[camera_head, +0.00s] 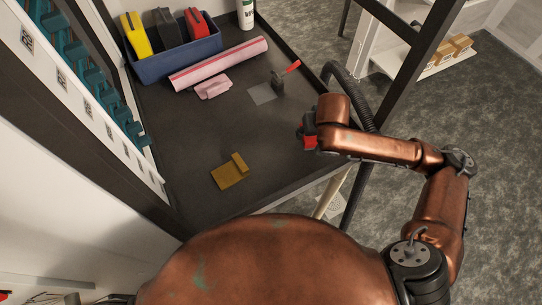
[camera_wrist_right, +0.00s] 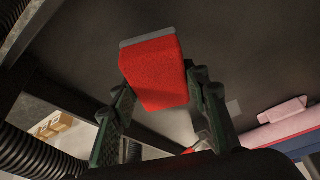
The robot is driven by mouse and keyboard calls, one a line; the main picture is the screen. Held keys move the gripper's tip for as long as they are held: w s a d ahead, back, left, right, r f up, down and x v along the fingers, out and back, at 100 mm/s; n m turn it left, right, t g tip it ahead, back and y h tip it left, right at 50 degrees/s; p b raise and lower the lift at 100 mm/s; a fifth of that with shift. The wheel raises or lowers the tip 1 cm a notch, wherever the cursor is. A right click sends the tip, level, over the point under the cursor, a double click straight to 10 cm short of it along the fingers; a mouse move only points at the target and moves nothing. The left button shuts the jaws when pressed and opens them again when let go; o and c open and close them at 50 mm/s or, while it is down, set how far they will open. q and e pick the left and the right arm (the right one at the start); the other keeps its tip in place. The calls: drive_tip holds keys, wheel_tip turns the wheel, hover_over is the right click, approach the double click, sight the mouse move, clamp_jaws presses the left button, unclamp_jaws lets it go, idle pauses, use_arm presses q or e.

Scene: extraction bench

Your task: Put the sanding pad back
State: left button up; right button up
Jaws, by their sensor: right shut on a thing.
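My right gripper (camera_head: 309,130) is above the right side of the dark bench. It is shut on a red block with a grey layer on one face, apparently the sanding pad (camera_wrist_right: 155,72). In the right wrist view the fingers grip the pad from both sides, and it sticks out past their tips. In the head view only a small red part of the pad (camera_head: 309,143) shows beside the gripper. My left gripper is not in view.
A blue bin (camera_head: 176,65) at the back left holds yellow, black and red items. A mustard piece (camera_head: 229,175) lies near the front. The bench middle is clear.

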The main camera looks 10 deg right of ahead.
drive_tip(key=s+a+r+n+y+p, duration=0.1)
drive_tip(key=s+a+r+n+p, duration=0.2)
drive_tip(key=s+p, duration=0.3)
drive_tip(key=s+a+r+n+g+y+p, duration=0.15)
drive_tip(key=s+a+p, duration=0.25)
drive_tip(key=p, duration=0.5)
drive_tip(key=s+a+r+n+t+y+p, duration=0.1)
drive_tip(key=s+a+r+n+p, duration=0.25)
drive_tip(key=p, duration=0.35)
drive_tip(key=b, duration=1.5)
approach(287, 150)
drive_tip(key=shift+w+a+f+g, duration=0.2)
drive_tip(key=shift+w+a, duration=0.1)
drive_tip(key=shift+a, duration=0.25)
drive_tip(key=shift+w+a+f+g, duration=0.1)
drive_tip(key=shift+w+a+f, duration=0.15)
drive_tip(key=shift+a, duration=0.3)
drive_tip(key=shift+w+f+h, duration=0.25)
drive_tip(key=shift+w+f, duration=0.05)
drive_tip(key=shift+w, duration=0.05)
drive_tip(key=shift+w+d+f+p, duration=0.1)
drive_tip(key=shift+f+p, duration=0.1)
drive_tip(key=shift+f, duration=0.7)
drive_tip(key=shift+w+f+p, duration=0.15)
drive_tip(key=shift+f+p, duration=0.05)
drive_tip(key=shift+f, duration=0.75)
drive_tip(key=o, duration=1)
drive_tip(key=shift+f, duration=0.1)
